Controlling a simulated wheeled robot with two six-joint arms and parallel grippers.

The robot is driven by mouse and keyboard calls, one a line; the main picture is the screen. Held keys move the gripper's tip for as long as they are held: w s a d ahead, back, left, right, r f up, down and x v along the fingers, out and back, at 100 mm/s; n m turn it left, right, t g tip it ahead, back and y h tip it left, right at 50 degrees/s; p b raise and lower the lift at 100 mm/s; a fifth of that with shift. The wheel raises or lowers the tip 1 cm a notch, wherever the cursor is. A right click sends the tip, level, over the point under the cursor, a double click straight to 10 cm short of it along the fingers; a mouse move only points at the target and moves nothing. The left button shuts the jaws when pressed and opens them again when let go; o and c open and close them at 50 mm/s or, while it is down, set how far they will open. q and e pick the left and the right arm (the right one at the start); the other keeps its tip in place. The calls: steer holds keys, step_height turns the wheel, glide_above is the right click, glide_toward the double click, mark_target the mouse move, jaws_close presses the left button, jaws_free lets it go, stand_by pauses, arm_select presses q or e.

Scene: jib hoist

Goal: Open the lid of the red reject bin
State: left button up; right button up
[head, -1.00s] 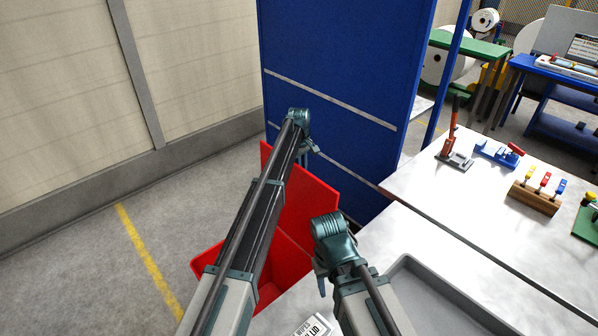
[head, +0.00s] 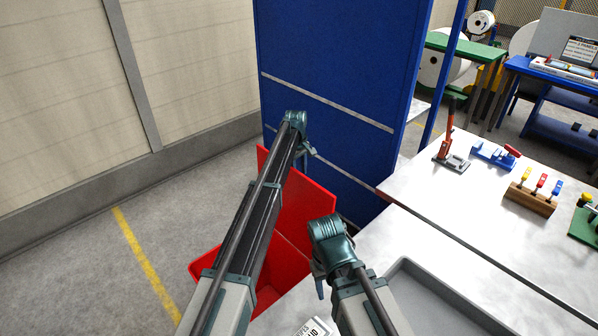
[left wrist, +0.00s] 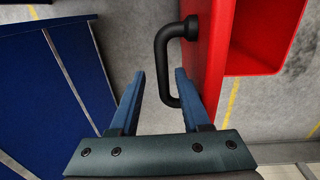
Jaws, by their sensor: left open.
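The red reject bin (head: 268,270) stands on the floor left of the bench, its opening partly showing behind my left arm. Its red lid (head: 308,213) is raised, standing up from the bin's far side. In the left wrist view the lid (left wrist: 207,65) carries a black bar handle (left wrist: 162,55), and the bin (left wrist: 265,45) shows at upper right. My left gripper (head: 305,156) is at the lid's top; in the wrist view its blue fingers (left wrist: 160,95) are apart, with the handle beside the right finger. My right gripper (head: 319,282) hangs near the bench edge; its jaw gap is unclear.
A blue panel (head: 335,70) stands just behind the lid. The metal bench (head: 430,225) at right holds a grey tray (head: 405,275), a red-handled clamp (head: 450,145) and other fixtures. Floor with a yellow line (head: 145,260) is clear at left.

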arm_select(q)
step_height(320, 180, up, 14)
steer(key=p, duration=1.3)
steer(key=shift+s+a+f, duration=0.2)
steer(key=shift+s+a, duration=0.1)
steer(key=shift+c, duration=0.2)
steer(key=shift+s+f, duration=0.1)
steer(key=shift+s, duration=0.2)
steer(key=shift+c, duration=1.3)
steer(key=shift+m, duration=0.8)
steer(key=s, duration=0.4)
steer(key=s+f+b, duration=0.1)
steer(key=s, duration=0.1)
steer(key=shift+s+d+f, duration=0.1)
steer(key=shift+s+d, duration=0.1)
steer(key=shift+d, duration=0.15)
jaws_close()
steer(key=s+f+m+b, duration=0.1)
steer(key=s+m, duration=0.2)
steer(key=s, duration=1)
steer(key=s+a+f+m+y+b, duration=0.1)
steer(key=s+m, duration=0.3)
steer(key=s, duration=0.9)
steer(key=s+a+f+m+b, duration=0.1)
steer(key=s+f+m+b, duration=0.2)
steer(key=s, duration=1.1)
steer(key=shift+a+m+g+y, duration=0.2)
steer(key=shift+m+g+y, duration=0.2)
steer(key=shift+m, duration=0.2)
